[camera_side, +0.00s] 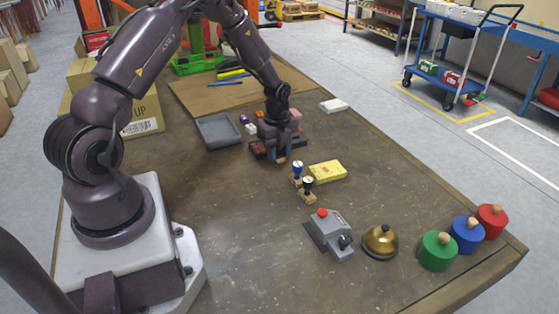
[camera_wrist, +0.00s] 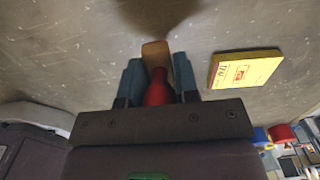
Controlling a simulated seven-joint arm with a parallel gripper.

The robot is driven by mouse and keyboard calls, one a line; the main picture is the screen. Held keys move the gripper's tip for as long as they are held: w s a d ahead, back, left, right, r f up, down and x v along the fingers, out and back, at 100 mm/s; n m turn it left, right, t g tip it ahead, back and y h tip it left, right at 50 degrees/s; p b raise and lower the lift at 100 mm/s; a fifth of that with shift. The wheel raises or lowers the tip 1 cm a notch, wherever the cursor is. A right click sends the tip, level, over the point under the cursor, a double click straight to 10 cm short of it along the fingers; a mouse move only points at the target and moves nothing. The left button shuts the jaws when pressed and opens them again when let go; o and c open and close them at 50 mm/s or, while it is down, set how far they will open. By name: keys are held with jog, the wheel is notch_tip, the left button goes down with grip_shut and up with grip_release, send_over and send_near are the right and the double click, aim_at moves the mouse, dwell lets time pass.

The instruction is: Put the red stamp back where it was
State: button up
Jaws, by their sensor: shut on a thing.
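The red stamp (camera_wrist: 158,90) is held between the two blue-grey fingers of my gripper (camera_wrist: 160,80) in the wrist view. Its wooden end (camera_wrist: 155,52) sticks out past the fingertips. I cannot tell whether the stamp touches the table.
A grey device with a red button (camera_side: 330,232), a brass bell (camera_side: 380,241) and coloured cylinders (camera_side: 437,250) stand nearer. The front-left tabletop is clear.

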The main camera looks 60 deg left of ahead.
aim_at(279, 153)
jog(key=shift+w+a+f, duration=0.1)
jog(key=shift+w+f, duration=0.05)
jog(key=shift+f, duration=0.8)
jog(key=shift+w+a+f, duration=0.1)
jog(key=shift+f, duration=0.8)
jog(key=shift+f, duration=0.1)
jog(key=o, duration=0.8)
jog(key=shift+c, duration=0.2)
